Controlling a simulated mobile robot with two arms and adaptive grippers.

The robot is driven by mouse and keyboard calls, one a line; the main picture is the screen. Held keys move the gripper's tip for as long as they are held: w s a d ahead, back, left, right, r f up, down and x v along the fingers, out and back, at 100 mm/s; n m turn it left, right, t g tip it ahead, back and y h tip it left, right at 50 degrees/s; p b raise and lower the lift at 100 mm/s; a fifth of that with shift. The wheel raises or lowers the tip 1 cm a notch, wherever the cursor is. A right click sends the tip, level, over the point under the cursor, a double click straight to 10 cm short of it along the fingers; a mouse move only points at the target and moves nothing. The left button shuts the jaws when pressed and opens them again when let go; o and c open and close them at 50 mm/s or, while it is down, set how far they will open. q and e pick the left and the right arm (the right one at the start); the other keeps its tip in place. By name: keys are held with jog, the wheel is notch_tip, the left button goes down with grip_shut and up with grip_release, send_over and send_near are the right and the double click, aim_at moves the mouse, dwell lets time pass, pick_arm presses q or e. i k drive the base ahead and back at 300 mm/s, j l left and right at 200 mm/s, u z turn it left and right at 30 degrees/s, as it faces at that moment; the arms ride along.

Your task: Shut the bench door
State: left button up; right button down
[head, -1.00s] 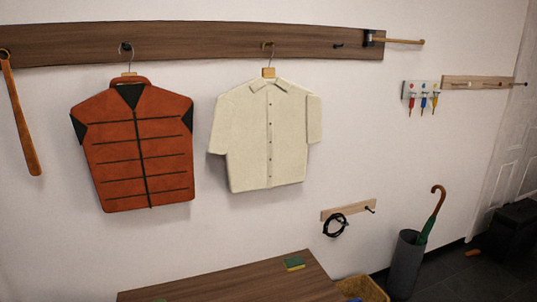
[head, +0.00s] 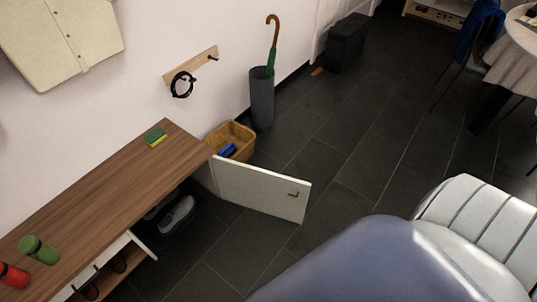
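The bench (head: 120,195) has a brown wooden top and runs along the wall from the lower left. Its white door (head: 262,190) stands wide open at the bench's right end, swung out over the dark floor. A small brown handle (head: 294,193) is near the door's free edge. Inside the opening, grey shoes (head: 177,215) are partly visible in shadow. Neither gripper shows in the head view, so nothing is seen touching the door.
A wicker basket (head: 240,130) with blue items sits behind the door. A grey umbrella stand (head: 262,100) is beyond it. Dark tiled floor (head: 345,170) is clear right of the door. Large rounded blue and pale ribbed surfaces fill the lower right; I cannot tell what they are.

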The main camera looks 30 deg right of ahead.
aim_at(264, 190)
jog(key=l+u, duration=0.2)
jog(key=l, duration=0.25)
jog(key=l+u, duration=0.15)
jog(key=l, duration=0.3)
jog(key=k+l+u, duration=0.2)
jog(key=l, duration=0.25)
jog(key=l+u, duration=0.2)
jog(key=l, duration=0.25)
jog(key=k+l+u, duration=0.2)
jog(key=l, duration=0.2)
jog(key=k+l+u, duration=0.15)
jog(key=l, duration=0.3)
jog(key=i, duration=0.05)
